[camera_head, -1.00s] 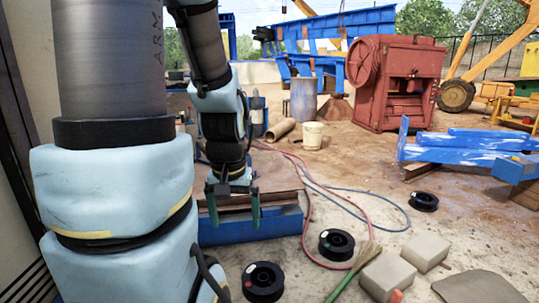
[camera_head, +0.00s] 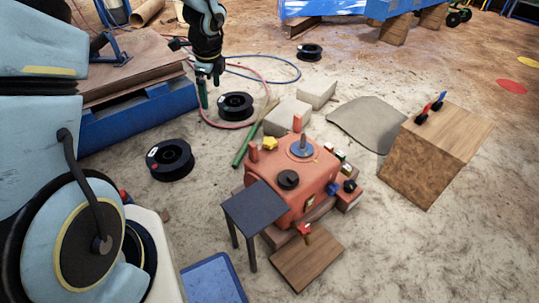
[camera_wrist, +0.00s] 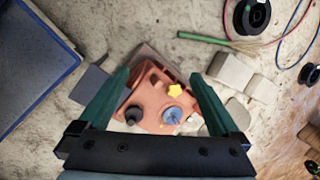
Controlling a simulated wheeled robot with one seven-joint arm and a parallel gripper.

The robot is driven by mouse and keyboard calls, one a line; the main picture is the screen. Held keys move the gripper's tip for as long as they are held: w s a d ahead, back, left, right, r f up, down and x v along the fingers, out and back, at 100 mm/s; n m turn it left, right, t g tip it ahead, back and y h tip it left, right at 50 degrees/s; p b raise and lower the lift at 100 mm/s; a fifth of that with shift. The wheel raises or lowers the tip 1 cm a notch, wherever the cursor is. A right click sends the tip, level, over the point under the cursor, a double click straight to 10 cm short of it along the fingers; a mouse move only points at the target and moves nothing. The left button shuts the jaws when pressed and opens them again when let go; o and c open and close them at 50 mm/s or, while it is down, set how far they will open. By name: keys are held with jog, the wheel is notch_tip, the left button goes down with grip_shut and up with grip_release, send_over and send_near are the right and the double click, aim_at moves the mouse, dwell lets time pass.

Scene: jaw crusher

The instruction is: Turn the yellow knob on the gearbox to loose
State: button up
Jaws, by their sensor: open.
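The orange-red gearbox (camera_head: 300,185) stands on the ground in the lower middle of the head view. The yellow knob (camera_head: 270,143) is a small star-shaped piece on its far left side. It also shows in the wrist view (camera_wrist: 175,90), on top of the gearbox (camera_wrist: 150,120) near a blue round part. I cannot read any marking by the knob.
A black knob (camera_head: 288,179) and a blue dial (camera_head: 302,147) sit on the gearbox. A dark small table (camera_head: 254,208) stands at its left. A wooden block (camera_head: 435,150) with small tools is at the right. Black spools (camera_head: 236,104), cables and grey stones (camera_head: 288,116) lie behind.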

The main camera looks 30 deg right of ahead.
jog(key=d+f+m+b, duration=0.5)
jog(key=d+f+m, duration=0.2)
jog(key=d+f, duration=0.3)
jog(key=m+t+h+b, duration=0.1)
jog(key=m+b, duration=0.3)
jog(key=m, duration=0.3)
send_near(270, 141)
jog(key=b+x, duration=0.2)
jog(key=x, duration=0.6)
jog(key=shift+w+f, duration=0.2)
jog(key=shift+f, duration=0.05)
jog(key=shift+c, duration=0.3)
jog(key=c, duration=1.3)
jog(key=shift+n, duration=0.3)
